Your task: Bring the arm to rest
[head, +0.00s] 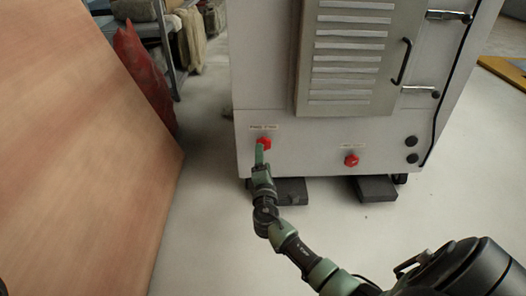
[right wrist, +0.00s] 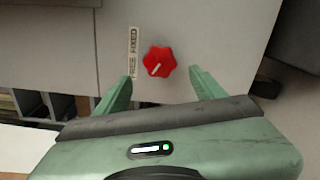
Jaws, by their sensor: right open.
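My right arm reaches in from the lower right of the head view. Its green gripper (head: 260,156) is in front of the left red knob (head: 265,142), low on a white cabinet (head: 262,95). In the right wrist view, the gripper (right wrist: 160,76) is open, with one finger on each side of the same red knob (right wrist: 159,61). The knob appears just beyond the fingertips, and nothing is held. It has a white pointer line slanting to lower left. A label reading "FREE FIXED" (right wrist: 133,53) is beside it. My left gripper is not in view.
A second red knob (head: 351,160) is to the right on the cabinet. Black feet (head: 374,188) stand under it. A large wooden panel (head: 75,150) fills the left, with a red bag (head: 143,75) and shelving (head: 168,45) behind. The pale floor (head: 210,230) is clear.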

